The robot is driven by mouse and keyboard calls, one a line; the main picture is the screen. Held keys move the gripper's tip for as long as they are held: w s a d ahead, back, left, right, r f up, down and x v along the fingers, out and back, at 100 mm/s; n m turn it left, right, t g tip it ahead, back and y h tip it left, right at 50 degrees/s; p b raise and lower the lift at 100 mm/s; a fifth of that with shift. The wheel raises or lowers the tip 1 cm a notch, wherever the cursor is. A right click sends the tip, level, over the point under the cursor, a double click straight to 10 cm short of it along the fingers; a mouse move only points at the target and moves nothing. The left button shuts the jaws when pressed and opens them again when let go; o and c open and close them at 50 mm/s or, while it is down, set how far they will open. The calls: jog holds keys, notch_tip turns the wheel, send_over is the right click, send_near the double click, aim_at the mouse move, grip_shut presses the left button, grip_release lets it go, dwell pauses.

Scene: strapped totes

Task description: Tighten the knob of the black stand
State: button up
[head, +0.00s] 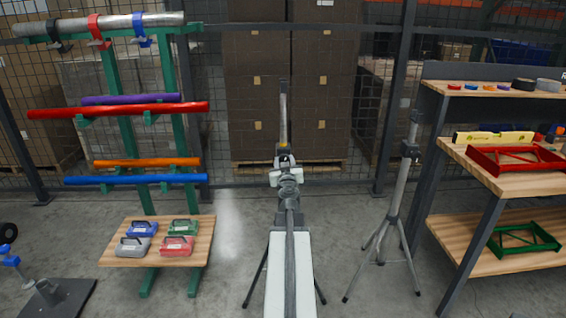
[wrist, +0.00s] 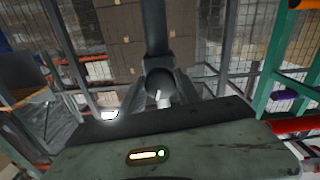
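The black stand is mostly hidden behind my arm in the head view. Its dark legs (head: 260,277) show on both sides of my arm, and its pole (head: 283,112) rises above. My gripper (head: 285,163) is in line with the pole, at the height of the dark collar. In the wrist view, the dark pole (wrist: 155,28) comes down to a round black part (wrist: 160,83), which may be the knob, just beyond my gripper's grey-green body. A small pale piece shows below it.
A grey tripod stand (head: 396,205) with a black collar stands to the right. A green rack (head: 165,75) with coloured tubes and a low wooden table (head: 200,240) are on the left. A wooden shelf unit (head: 510,182) is on the right. Floor shows between them.

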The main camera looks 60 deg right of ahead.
grip_shut()
jog(key=shift+w, duration=0.15)
